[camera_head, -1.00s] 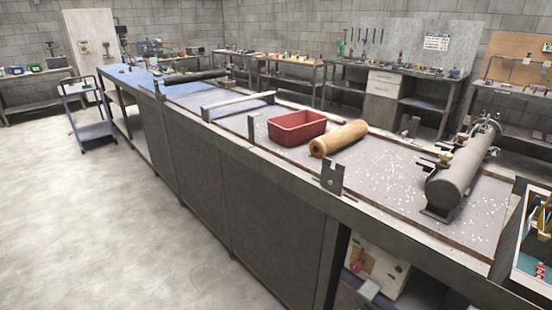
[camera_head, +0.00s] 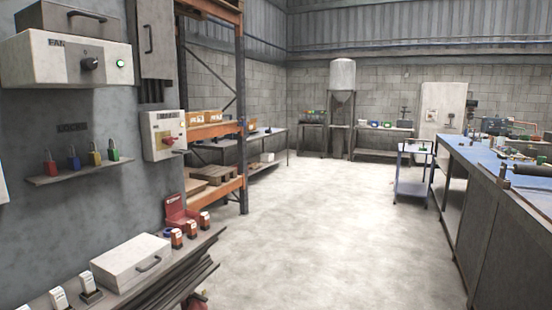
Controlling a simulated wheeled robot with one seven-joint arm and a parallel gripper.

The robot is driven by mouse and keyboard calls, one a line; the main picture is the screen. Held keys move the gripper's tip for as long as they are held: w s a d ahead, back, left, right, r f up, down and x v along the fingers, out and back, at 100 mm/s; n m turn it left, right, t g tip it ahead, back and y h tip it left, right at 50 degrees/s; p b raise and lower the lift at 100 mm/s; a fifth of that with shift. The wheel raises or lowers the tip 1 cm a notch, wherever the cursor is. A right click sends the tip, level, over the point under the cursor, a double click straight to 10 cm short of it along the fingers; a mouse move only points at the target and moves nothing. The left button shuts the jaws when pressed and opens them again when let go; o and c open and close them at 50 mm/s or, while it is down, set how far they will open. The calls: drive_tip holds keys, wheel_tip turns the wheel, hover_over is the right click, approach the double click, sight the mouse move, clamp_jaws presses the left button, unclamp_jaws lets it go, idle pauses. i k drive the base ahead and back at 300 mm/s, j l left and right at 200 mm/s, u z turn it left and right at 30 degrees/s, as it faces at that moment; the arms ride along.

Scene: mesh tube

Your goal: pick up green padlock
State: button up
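The green padlock (camera_head: 113,153) is at the right end of a row of padlocks on a small grey wall shelf (camera_head: 80,173), at the left of the head view. A yellow padlock (camera_head: 95,157), a blue padlock (camera_head: 73,160) and a red padlock (camera_head: 50,166) stand to its left. The padlocks look upright, with their shackles up. My gripper and arm are not in this view.
A control box (camera_head: 72,62) hangs above the shelf, and a switch box (camera_head: 163,135) to its right. Below, a lower ledge (camera_head: 190,252) bears a white case (camera_head: 131,262). The concrete floor (camera_head: 320,235) is open between it and the workbench (camera_head: 490,215).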

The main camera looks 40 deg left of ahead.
sight(113, 156)
drive_tip(key=u, duration=2.1)
drive_tip(key=i+l+z, duration=0.2)
drive_tip(key=i, duration=0.4)
drive_tip(key=j, duration=0.05)
